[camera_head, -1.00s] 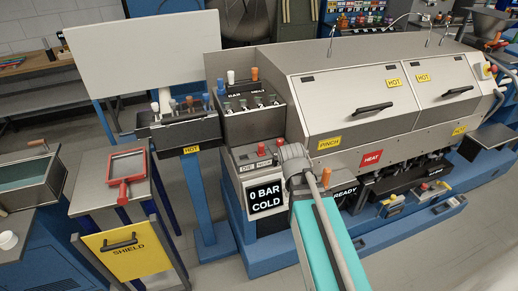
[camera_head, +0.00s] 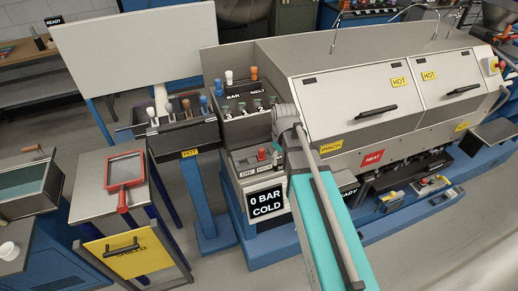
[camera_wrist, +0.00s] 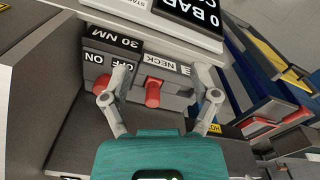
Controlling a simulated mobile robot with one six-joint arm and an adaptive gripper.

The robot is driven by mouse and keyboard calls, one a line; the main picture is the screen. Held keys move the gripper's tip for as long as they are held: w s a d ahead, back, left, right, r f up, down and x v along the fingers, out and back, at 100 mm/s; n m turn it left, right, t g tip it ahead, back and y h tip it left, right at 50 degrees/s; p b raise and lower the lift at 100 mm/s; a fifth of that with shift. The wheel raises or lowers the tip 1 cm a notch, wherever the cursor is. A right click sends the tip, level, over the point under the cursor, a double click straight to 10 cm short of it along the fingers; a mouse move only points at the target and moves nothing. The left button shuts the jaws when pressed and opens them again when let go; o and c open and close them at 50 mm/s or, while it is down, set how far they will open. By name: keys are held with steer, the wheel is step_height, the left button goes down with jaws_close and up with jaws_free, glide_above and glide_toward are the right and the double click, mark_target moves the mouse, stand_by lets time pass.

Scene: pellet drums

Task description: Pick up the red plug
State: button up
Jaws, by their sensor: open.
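A red plug (camera_wrist: 153,92) stands in a grey block under an upside-down NECK label in the wrist view. My gripper (camera_wrist: 167,86) is open, with one finger on each side of the plug. The left fingertip is nearer to it than the right one, and I see no clear contact. A second red piece, by the ON/OFF label (camera_wrist: 100,66), is partly hidden behind the left finger. In the head view a red piece (camera_head: 261,154) shows on the low panel above the 0 BAR COLD display (camera_head: 267,202). My fingers are not clearly visible there.
The 0 BAR display (camera_wrist: 190,12) is close beyond the plug in the wrist view. The BAR/MELT box (camera_head: 245,100) rises behind the low panel. A rack of handled tools (camera_head: 180,125) stands to its left. A red-framed screen (camera_head: 124,170) lies on a stand further left.

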mark_target(262, 150)
steer(key=w+a+r+n+p, duration=0.6)
steer(key=w+r+n, duration=0.1)
steer(key=w, duration=0.3)
steer(key=shift+r+n, duration=0.25)
steer(key=shift+n, duration=0.25)
steer(key=shift+f, duration=0.1)
step_height(262, 150, down, 8)
steer(key=b, duration=0.8)
steer(key=shift+f, duration=0.25)
steer(key=shift+f, duration=0.15)
step_height(262, 150, down, 5)
steer(key=b, duration=0.5)
steer(key=shift+d, duration=0.1)
stand_by(0.3)
jaws_close()
